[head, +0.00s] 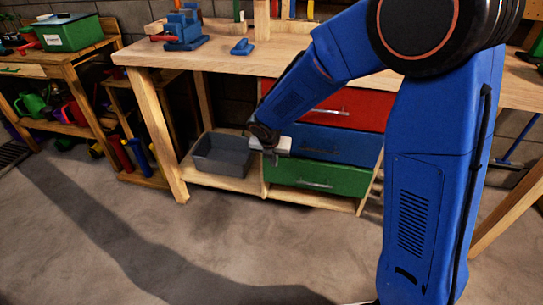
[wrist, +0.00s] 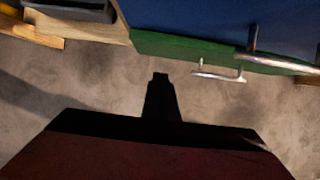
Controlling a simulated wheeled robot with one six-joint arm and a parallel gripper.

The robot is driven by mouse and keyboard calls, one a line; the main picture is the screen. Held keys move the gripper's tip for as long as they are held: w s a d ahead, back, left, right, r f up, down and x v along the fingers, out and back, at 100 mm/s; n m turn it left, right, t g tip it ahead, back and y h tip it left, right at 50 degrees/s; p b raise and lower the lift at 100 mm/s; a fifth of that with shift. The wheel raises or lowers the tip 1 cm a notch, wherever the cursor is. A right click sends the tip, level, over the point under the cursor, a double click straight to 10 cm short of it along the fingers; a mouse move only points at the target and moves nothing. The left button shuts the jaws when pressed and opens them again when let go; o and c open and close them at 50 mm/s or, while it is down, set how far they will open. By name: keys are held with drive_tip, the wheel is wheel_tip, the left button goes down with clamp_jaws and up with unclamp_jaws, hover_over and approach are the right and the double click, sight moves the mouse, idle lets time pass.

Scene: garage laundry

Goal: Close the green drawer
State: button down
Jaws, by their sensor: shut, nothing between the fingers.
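The green drawer (head: 338,178) is the lowest of three drawers under the workbench, with a metal bar handle (head: 314,184). In the head view its front looks about flush with the blue drawer (head: 340,146) above, and I see no open interior. In the wrist view the green drawer (wrist: 180,47) shows as a narrow strip below the blue front, its handle standing out toward me. My gripper (head: 272,150) is shut and empty, in front of the drawers' left side. It is a dark shape in the wrist view (wrist: 160,78), apart from the green front.
The red drawer (head: 345,104) is on top, partly behind my arm. A grey bin (head: 222,155) stands on the low shelf left of the drawers. The workbench top (head: 215,57) holds a blue vise (head: 184,30). The concrete floor in front is clear.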

drive_tip(key=shift+w+d+f, duration=0.3)
drive_tip(key=shift+w+f, duration=0.15)
drive_tip(key=shift+w, duration=0.35)
drive_tip(key=shift+w+d+f, duration=0.25)
drive_tip(key=shift+w+f, duration=0.15)
drive_tip(key=shift+w, duration=0.4)
drive_tip(key=shift+w+d+f, duration=0.3)
drive_tip(key=shift+w+f, duration=0.15)
drive_tip(key=shift+w, duration=0.35)
drive_tip(key=shift+w+d+r, duration=0.15)
drive_tip(key=shift+w+d, duration=0.05)
drive_tip(key=shift+w, duration=0.35)
drive_tip(key=shift+w+d+r, duration=0.1)
drive_tip(key=shift+w+d, duration=0.05)
drive_tip(key=shift+w, duration=0.35)
drive_tip(key=shift+s, duration=0.1)
